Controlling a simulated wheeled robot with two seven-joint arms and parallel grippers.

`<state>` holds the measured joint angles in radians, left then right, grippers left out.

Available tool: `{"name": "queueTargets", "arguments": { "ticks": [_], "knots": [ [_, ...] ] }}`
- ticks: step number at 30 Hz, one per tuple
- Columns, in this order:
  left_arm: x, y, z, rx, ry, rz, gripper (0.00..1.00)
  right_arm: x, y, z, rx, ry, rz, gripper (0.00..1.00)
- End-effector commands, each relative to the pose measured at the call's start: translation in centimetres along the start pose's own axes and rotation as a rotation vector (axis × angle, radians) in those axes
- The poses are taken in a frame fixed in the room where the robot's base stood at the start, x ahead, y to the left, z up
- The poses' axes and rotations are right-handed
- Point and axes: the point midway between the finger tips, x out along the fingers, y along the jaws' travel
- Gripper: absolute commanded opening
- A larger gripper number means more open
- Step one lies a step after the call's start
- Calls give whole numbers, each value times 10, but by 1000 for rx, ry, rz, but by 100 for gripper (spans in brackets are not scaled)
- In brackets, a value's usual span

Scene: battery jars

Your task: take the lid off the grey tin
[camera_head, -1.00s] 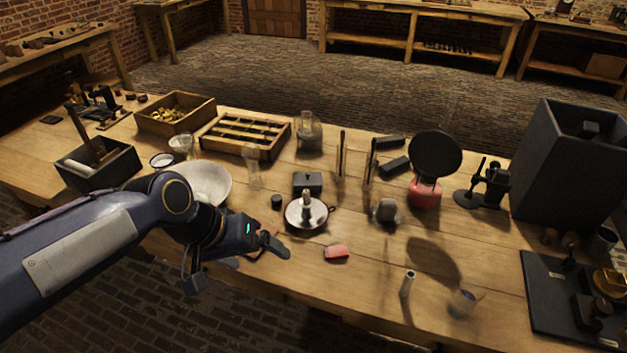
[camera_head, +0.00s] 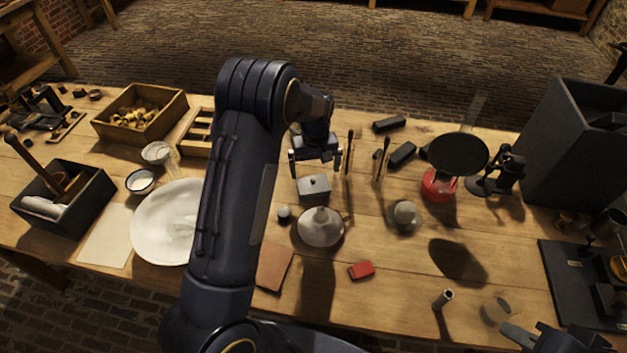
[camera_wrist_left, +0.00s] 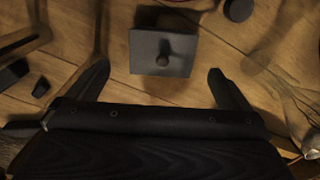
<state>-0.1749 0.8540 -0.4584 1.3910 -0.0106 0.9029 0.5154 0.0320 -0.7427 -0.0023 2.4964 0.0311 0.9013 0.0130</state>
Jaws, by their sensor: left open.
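The grey tin (camera_head: 313,187) is a small box with a knobbed lid on it, standing on the wooden table in the middle of the head view. In the left wrist view the tin (camera_wrist_left: 163,58) shows from above, its round knob near the centre of the lid. My left gripper (camera_head: 315,169) is open and empty, just behind and above the tin, fingers pointing down. In the wrist view its two fingertips (camera_wrist_left: 160,74) lie apart on either side of the tin, not touching it. My right gripper (camera_head: 535,337) is partly cut off at the lower right edge.
A pale conical piece on a dish (camera_head: 321,228) and a small dark round piece (camera_head: 284,212) stand in front of the tin. Thin upright rods (camera_head: 349,152) rise close to its right. A red block (camera_head: 361,270) lies nearer. Table around the red block is mostly clear.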

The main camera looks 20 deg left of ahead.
Motion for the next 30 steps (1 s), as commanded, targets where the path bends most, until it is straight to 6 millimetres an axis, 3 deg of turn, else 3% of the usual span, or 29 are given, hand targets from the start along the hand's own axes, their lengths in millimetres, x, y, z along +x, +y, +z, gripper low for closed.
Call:
{"name": "queueTargets", "arguments": {
  "ticks": [10, 19, 27, 30],
  "knots": [
    [46, -3, 10, 2, -4, -1, 100, -15, -7, -8, 0, 0, 0, 27],
    [54, -3, 9, 2, -1, 1, 100, -15, -7, -8, 0, 0, 0, 27],
    [53, -3, 9, 2, -1, 1, 67, -15, -7, -8, 0, 0, 0, 27],
    [53, -3, 9, 2, -1, 1, 64, -15, -7, -8, 0, 0, 0, 27]
  ]
}}
